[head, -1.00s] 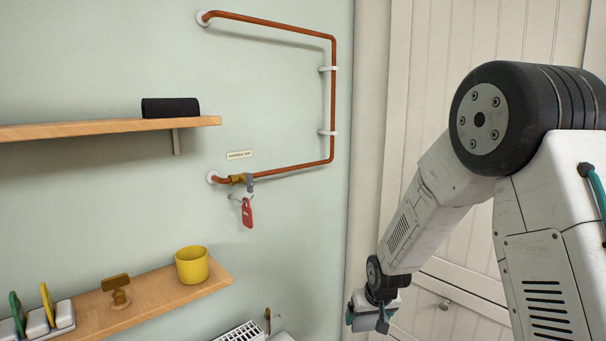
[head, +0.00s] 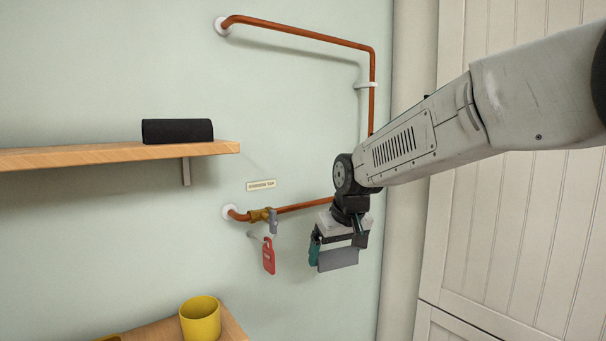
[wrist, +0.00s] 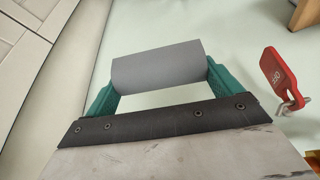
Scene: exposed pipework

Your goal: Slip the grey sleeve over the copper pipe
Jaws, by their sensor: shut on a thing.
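The copper pipe (head: 298,33) is fixed to the wall as a bent loop with an upper run, a vertical run and a lower run. My gripper (head: 337,256) is in front of the wall, just below the lower run. It is shut on the grey sleeve (head: 338,259), which lies crosswise between the fingers. In the wrist view the sleeve (wrist: 160,68) sits between two teal fingertips, apart from the pipe. My arm hides the lower right corner of the pipe. Whether the sleeve has a slit cannot be seen.
A brass tap (head: 262,215) with a red tag (head: 268,256) is on the lower run, left of my gripper. A pale clip (head: 366,85) holds the vertical run. A shelf (head: 110,154) with a black roll (head: 177,131) and a yellow mug (head: 200,318) are left.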

